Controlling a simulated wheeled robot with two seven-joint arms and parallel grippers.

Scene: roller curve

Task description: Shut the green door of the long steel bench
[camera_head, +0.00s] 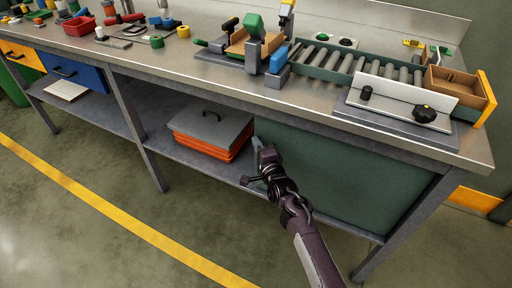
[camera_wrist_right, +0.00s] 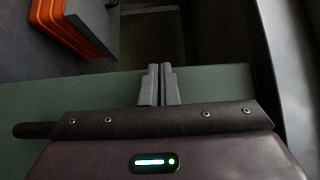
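The dark green door (camera_head: 340,175) covers the right part of the space under the long steel bench (camera_head: 185,50). Its left edge is beside the orange crate's bay. My right gripper (camera_head: 262,150) is at the door's left end, low under the bench top. In the right wrist view the green door (camera_wrist_right: 60,97) spans the picture as a band, and my gripper's two fingers (camera_wrist_right: 160,82) stand together in front of it with only a thin dark line between them. I see nothing held in them. Whether the fingertips touch the door cannot be told. My left gripper is out of view.
An orange crate with a grey lid (camera_head: 212,130) sits on the lower shelf left of the door. A bench leg (camera_head: 138,135) stands further left. A roller conveyor (camera_head: 350,66) and fixtures are on the top. The floor in front is clear, with a yellow line (camera_head: 110,210).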

